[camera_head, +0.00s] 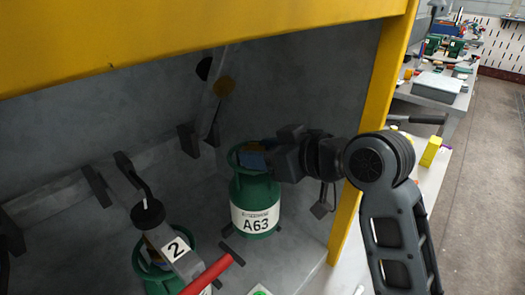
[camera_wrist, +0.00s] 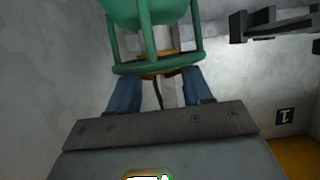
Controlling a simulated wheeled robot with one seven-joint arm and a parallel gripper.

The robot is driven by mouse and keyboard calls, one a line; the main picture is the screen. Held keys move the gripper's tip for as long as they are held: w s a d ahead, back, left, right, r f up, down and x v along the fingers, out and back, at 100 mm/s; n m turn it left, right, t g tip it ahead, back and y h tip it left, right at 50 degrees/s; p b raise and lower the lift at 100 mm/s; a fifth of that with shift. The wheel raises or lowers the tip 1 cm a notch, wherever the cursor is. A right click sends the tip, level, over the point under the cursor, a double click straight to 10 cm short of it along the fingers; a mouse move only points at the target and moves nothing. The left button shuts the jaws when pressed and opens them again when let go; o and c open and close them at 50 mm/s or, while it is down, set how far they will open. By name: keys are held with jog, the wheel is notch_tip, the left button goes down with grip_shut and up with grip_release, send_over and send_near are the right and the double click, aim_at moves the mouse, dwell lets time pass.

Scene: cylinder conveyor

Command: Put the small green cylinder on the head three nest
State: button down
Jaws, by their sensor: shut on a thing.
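The small green cylinder (camera_head: 257,190) stands upright inside the yellow-framed enclosure, with a white band marked A63. My gripper (camera_head: 252,158) reaches in from the right and is shut on the cylinder's green top collar. In the wrist view my gripper's blue fingers (camera_wrist: 160,85) meet the collar ring (camera_wrist: 158,66), and the green body (camera_wrist: 140,8) lies beyond. Small dark brackets sit on the floor by the cylinder's base. No number three is readable, and the cylinder's underside is hidden.
A second green cylinder (camera_head: 160,275) stands at lower left under a head arm marked 2 (camera_head: 177,249), with a red handle (camera_head: 212,272). The yellow post (camera_head: 372,110) is close to my arm, and a yellow beam (camera_head: 200,35) crosses above. Benches stand far right.

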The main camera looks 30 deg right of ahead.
aim_at(269, 186)
jog(key=shift+w+a+r, duration=0.1)
jog(key=shift+w+r, duration=0.05)
jog(key=shift+w, duration=0.1)
jog(key=shift+f+b, duration=3.15)
jog(key=shift+f, duration=0.2)
jog(key=shift+f+b, duration=0.4)
jog(key=shift+f, duration=0.1)
jog(key=c, duration=0.7)
grip_release()
jog(key=o, duration=0.3)
jog(key=shift+s+f, duration=0.1)
jog(key=shift+f, duration=0.25)
jog(key=v, duration=0.8)
jog(key=shift+r, duration=0.25)
